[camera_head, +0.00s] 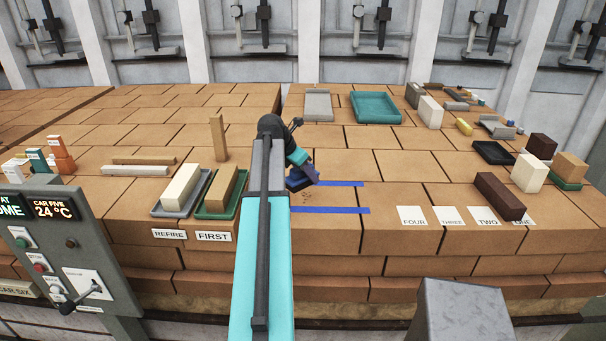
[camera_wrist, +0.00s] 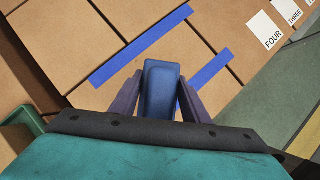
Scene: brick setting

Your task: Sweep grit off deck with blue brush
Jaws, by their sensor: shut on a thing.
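The blue brush (camera_wrist: 160,90) is between my gripper's two fingers (camera_wrist: 160,97) in the wrist view, and the fingers are shut on it. In the head view my gripper (camera_head: 302,170) is over the brick deck (camera_head: 405,165), at the left end of two blue tape strips. The far blue strip (camera_head: 340,184) and the near blue strip (camera_head: 330,210) run to the right of it. A few dark specks of grit (camera_head: 307,194) lie between the strips, just below the brush. My arm hides the deck to the left. Whether the brush touches the deck is unclear.
Left of my arm, a green tray (camera_head: 205,212) and a grey tray (camera_head: 160,208) hold bricks. White number cards (camera_head: 412,215) and a dark brick (camera_head: 500,196) are at the right. An empty teal tray (camera_head: 376,107) lies behind.

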